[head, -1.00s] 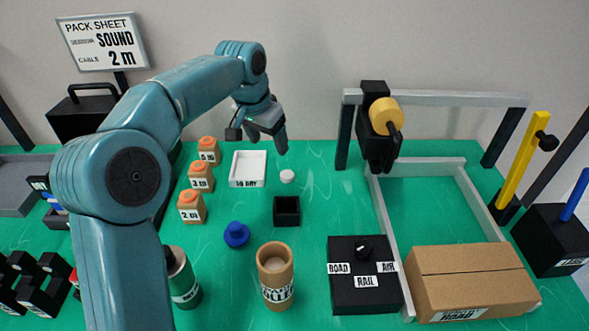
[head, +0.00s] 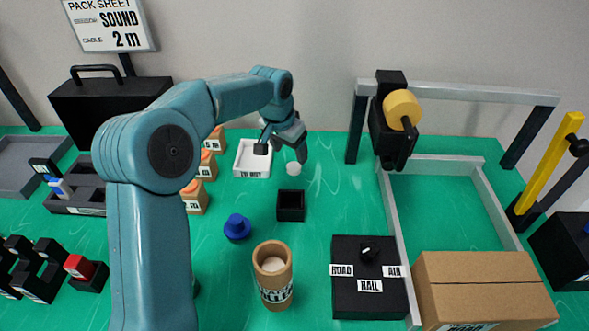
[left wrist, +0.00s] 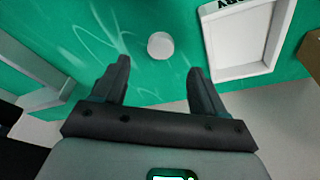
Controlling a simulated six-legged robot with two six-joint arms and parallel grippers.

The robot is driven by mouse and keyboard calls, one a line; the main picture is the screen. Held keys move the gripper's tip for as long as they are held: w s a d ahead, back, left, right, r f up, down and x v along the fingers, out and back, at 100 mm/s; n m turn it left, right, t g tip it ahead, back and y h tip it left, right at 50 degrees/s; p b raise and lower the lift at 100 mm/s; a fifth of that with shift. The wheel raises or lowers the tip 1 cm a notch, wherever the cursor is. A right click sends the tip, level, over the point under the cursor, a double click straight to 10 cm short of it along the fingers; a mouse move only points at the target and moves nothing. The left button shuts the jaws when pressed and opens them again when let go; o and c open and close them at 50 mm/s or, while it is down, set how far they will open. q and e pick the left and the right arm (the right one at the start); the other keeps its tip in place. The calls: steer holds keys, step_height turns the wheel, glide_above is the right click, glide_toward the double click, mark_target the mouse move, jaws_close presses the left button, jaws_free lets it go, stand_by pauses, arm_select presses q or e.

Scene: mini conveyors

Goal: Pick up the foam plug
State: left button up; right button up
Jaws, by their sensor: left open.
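A small white round plug (head: 293,169), which looks like the foam plug, lies on the green mat to the right of a white tray. It also shows in the left wrist view (left wrist: 160,45), just beyond and between the fingertips. My left gripper (head: 283,151) is open and empty above the mat, just behind and over the plug. In the left wrist view its two fingers (left wrist: 160,68) stand wide apart and do not touch the plug. My right gripper is not in view.
The white tray (head: 240,172), with a label ending in DRY, stands beside the plug. A black open box (head: 290,216), a blue knobbed piece (head: 237,231) and a cardboard tube (head: 273,292) stand nearer. A grey frame (head: 391,210) is at right. Mat right of the plug is clear.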

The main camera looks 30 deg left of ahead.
mark_target(294, 167)
arm_select(q)
steer(key=x, duration=0.6)
steer(key=shift+s+f, duration=0.1)
steer(key=shift+f, duration=0.1)
steer(key=c, duration=1.1)
